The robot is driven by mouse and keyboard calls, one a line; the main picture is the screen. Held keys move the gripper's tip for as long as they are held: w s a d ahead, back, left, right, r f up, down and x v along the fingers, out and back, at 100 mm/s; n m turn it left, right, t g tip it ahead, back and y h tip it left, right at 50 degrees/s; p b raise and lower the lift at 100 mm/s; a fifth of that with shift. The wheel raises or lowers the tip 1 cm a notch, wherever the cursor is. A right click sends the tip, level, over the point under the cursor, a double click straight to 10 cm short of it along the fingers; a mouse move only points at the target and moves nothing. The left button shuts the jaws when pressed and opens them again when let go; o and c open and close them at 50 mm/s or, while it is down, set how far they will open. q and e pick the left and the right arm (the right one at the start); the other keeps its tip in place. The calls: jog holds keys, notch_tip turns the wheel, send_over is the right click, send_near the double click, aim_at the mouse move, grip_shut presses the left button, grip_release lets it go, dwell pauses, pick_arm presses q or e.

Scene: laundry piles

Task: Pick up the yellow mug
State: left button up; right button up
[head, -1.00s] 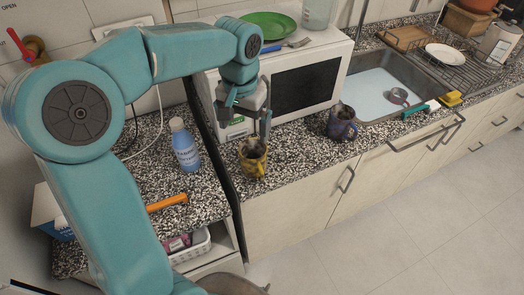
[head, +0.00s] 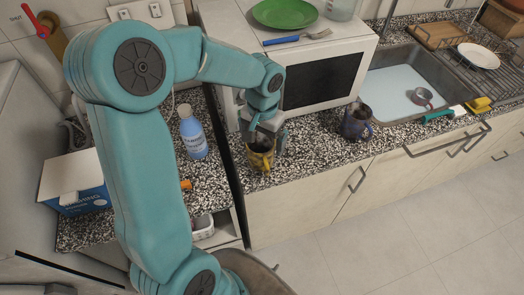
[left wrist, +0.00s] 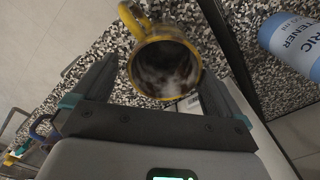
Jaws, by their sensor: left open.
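The yellow mug (head: 261,158) stands upright on the speckled counter in front of the microwave. In the left wrist view the yellow mug (left wrist: 163,63) shows its open top, with a dirty whitish and brown inside, and its handle pointing up and left. My left gripper (head: 264,138) is at the mug in the head view. In the left wrist view my left gripper (left wrist: 158,80) is open, with one finger on each side of the mug. I cannot tell whether the fingers touch it. My right gripper is not in view.
A dark blue mug (head: 356,122) stands to the right on the counter. The white microwave (head: 331,68) is behind, with a green plate (head: 285,12) and a fork on top. A blue bottle (head: 193,136) stands left. The sink (head: 392,93) lies right.

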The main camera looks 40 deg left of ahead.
pick_arm(q)
jog(key=shift+s+a+f+p, duration=0.1)
jog(key=shift+f+p, duration=0.1)
jog(key=shift+f, duration=0.75)
jog(key=shift+s+a+f+p, duration=0.1)
jog(key=shift+s+f+p, duration=0.05)
jog(key=shift+f, duration=0.75)
jog(key=shift+s+f+p, duration=0.1)
jog(key=shift+f+p, duration=0.1)
jog(key=shift+f, duration=0.75)
jog(key=c, duration=1)
jog(key=shift+c, duration=0.2)
